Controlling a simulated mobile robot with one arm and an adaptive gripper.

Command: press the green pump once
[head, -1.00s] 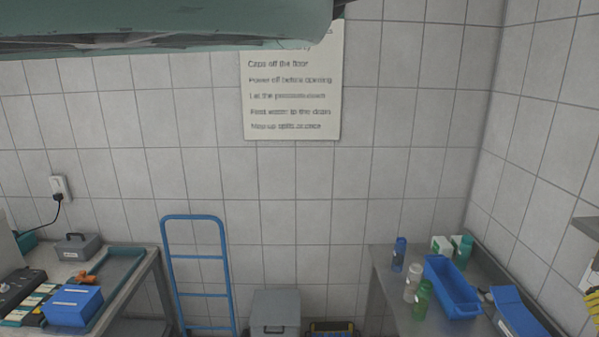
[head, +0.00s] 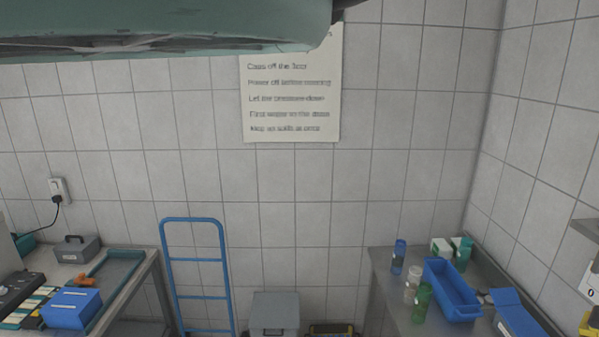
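A green bottle (head: 422,302) stands upright at the front left of the steel table on the right. A teal-green bottle (head: 463,254) stands farther back on the same table, beside a white and green box (head: 441,247). Both are too small to tell whether either has a pump top. A blue bottle (head: 399,257) and a whitish bottle (head: 412,284) stand near the table's left edge. My gripper is not in view, so its state and any contact are hidden.
The steel table (head: 393,308) also holds a blue bin (head: 451,288) and a blue box (head: 518,313). A blue hand truck (head: 193,222) and a grey box (head: 275,312) stand by the wall. A bench (head: 140,274) on the left carries a blue box (head: 71,307).

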